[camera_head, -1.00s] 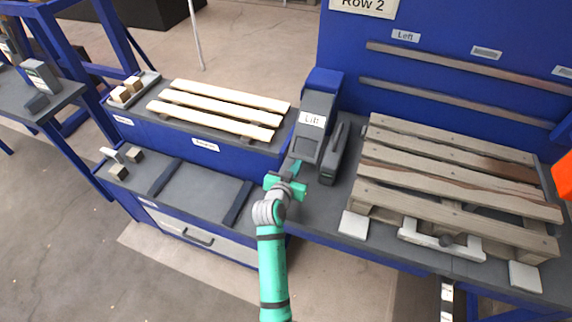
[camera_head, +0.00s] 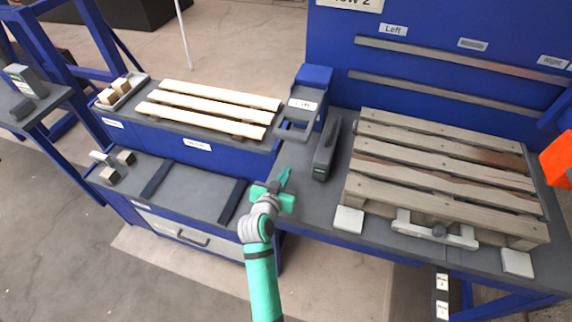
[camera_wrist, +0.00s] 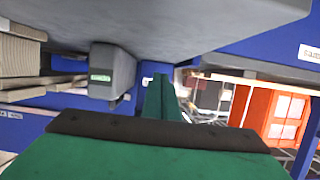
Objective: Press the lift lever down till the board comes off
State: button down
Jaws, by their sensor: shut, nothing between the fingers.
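The grey lever unit marked Lift (camera_head: 303,103) stands on the blue bench, left of the pallet. Its near end is a grey bar-like frame (camera_head: 293,130); I cannot tell how far down it is pressed. My gripper (camera_head: 286,176) is shut and empty, just below and in front of that frame, seemingly apart from it. In the wrist view the green fingers (camera_wrist: 160,98) are together. The weathered pallet (camera_head: 445,175) lies on the bench with its boards lying across it; one board has a brown, damaged-looking edge.
A dark grey upright device (camera_head: 326,150) stands between the lever unit and pallet; it also shows in the wrist view (camera_wrist: 108,72). Pale new boards (camera_head: 208,108) lie on a rack at left. White blocks (camera_head: 348,219) and a white bar (camera_head: 432,229) edge the pallet's front.

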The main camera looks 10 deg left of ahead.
jog(key=s+f, duration=0.2)
jog(key=s, duration=0.1)
jog(key=s+a+f, duration=0.1)
jog(key=s, duration=0.1)
jog(key=shift+s+a+f, duration=0.1)
jog(key=shift+s+f, duration=0.05)
jog(key=shift+s, duration=0.1)
dwell(0.4)
